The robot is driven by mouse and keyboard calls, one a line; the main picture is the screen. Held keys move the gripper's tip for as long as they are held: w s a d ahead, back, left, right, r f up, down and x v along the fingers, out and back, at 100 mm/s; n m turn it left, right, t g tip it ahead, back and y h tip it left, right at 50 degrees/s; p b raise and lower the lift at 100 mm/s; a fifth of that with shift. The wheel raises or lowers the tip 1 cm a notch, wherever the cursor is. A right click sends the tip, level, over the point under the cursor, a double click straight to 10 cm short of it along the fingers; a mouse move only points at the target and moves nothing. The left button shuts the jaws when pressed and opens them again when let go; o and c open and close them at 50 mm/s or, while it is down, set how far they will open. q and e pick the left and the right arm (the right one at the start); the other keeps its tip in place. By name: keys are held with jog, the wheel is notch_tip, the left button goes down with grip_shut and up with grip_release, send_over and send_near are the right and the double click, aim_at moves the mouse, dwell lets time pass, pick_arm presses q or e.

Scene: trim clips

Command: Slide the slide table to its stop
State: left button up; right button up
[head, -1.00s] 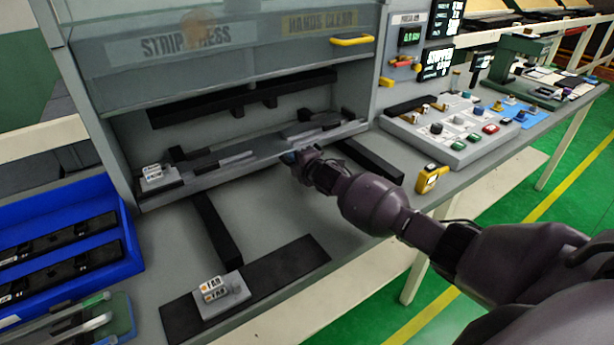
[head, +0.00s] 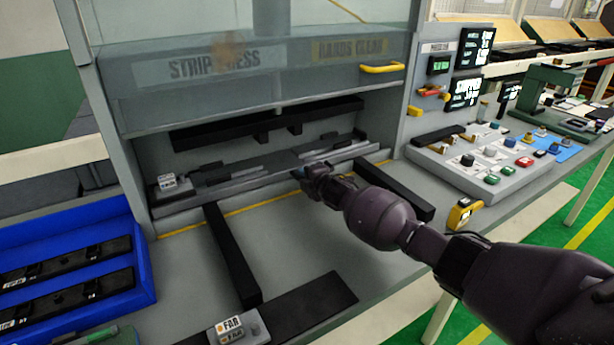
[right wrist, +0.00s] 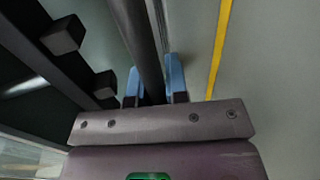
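The slide table (head: 228,186) is a long grey plate with dark fixtures on top, lying across the opening of the strip press. A yellow line (head: 262,204) on the bench shows along its front edge. My right gripper (head: 303,173) is at the front edge, right of the middle. In the right wrist view, its two blue fingertips (right wrist: 155,86) sit on either side of a dark bar (right wrist: 138,45) along the table's front and appear closed on it. The contact is partly hidden by the gripper body. My left gripper is out of view.
Two dark rails (head: 233,255) run from the press toward the bench front. A grey block marked FAR (head: 240,328) sits on a black strip. A blue bin (head: 145,285) is at left; a button panel (head: 490,160) is at right. The clear guard (head: 250,75) hangs above.

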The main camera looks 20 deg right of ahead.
jog(key=o, duration=0.5)
jog(key=shift+w+r, duration=0.2)
jog(key=shift+r, duration=0.05)
jog(key=shift+c, duration=0.2)
jog(key=shift+s, duration=0.15)
jog(key=shift+s, duration=0.25)
jog(key=p+v, duration=0.2)
jog(key=v, duration=0.6)
jog(key=shift+s+d, duration=0.15)
jog(key=shift+s, duration=0.95)
